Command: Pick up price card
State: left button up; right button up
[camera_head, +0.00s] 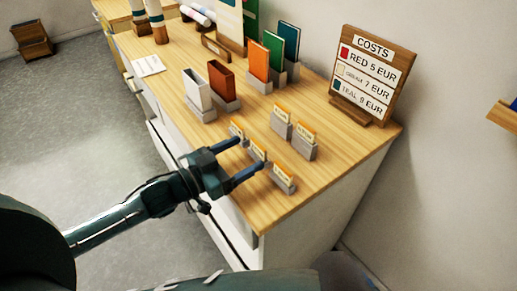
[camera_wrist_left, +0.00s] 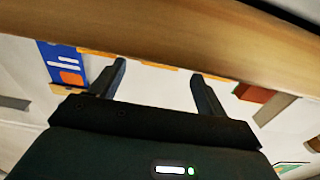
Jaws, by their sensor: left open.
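Several small cream price cards with orange top edges stand in grey holders on the wooden table (camera_head: 325,165). One price card (camera_head: 258,151) stands at the tips of my left gripper (camera_head: 252,154), between its two fingers in the picture. Others stand beside it: a card (camera_head: 237,129) behind, a card (camera_head: 284,173) in front, and two cards (camera_head: 281,114) (camera_head: 306,131) farther right. In the left wrist view, my left gripper (camera_wrist_left: 160,72) is open with nothing visibly clamped. Whether the fingers touch a card is unclear. My right gripper is not in view.
White (camera_head: 197,90) and brown (camera_head: 222,82) upright items in grey stands are behind the cards. Orange (camera_head: 259,60), green (camera_head: 273,52) and blue (camera_head: 289,42) ones stand farther back. A COSTS sign (camera_head: 373,72) stands at the right. The table's front corner is clear.

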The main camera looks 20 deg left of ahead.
aim_at(257, 146)
pick_arm(q)
jog(key=shift+x, duration=1.85)
jog(key=shift+a, duration=0.1)
jog(key=shift+c, duration=0.4)
jog(key=c, duration=0.9)
jog(key=shift+c, duration=0.2)
